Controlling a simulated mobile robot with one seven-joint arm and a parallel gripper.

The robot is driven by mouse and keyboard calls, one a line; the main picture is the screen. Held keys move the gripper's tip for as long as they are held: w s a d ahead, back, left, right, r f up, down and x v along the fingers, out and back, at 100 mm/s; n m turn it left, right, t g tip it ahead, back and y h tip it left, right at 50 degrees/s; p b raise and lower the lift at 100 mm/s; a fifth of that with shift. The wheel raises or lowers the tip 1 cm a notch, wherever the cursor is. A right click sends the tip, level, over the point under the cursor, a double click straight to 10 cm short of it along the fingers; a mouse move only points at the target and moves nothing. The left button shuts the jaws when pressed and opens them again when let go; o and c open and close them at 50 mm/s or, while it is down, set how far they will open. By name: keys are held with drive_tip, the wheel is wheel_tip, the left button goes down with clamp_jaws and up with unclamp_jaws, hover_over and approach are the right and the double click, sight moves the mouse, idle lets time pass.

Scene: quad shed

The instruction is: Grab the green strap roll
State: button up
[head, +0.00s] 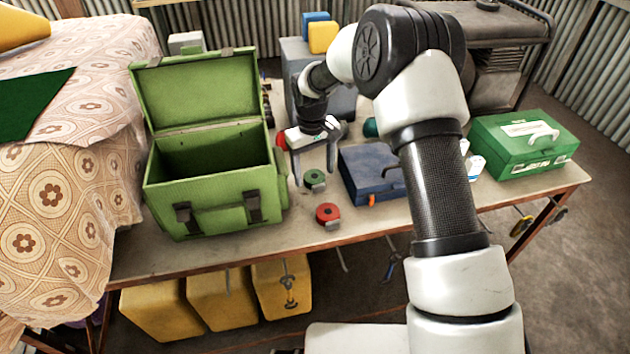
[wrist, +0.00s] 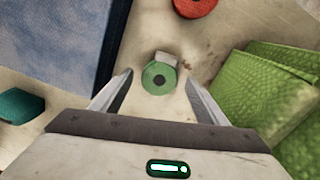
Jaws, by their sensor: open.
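The green strap roll (head: 315,179) lies on the workbench between the open green box and the blue case. In the wrist view the green strap roll (wrist: 159,77) sits between and just past the fingertips. My gripper (head: 314,180) is open and empty, pointing down above the roll. In the wrist view my gripper's two fingers (wrist: 158,85) stand apart on either side of the roll. The exact height above it cannot be told.
A red strap roll (head: 328,213) lies nearer the bench's front edge. The open green box (head: 215,190) stands left, the blue case (head: 372,174) right. A closed green case (head: 522,146) is at the far right. Another red item (head: 281,140) is behind the gripper.

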drive_tip(key=shift+f, duration=0.5)
drive_tip(key=c, duration=1.2)
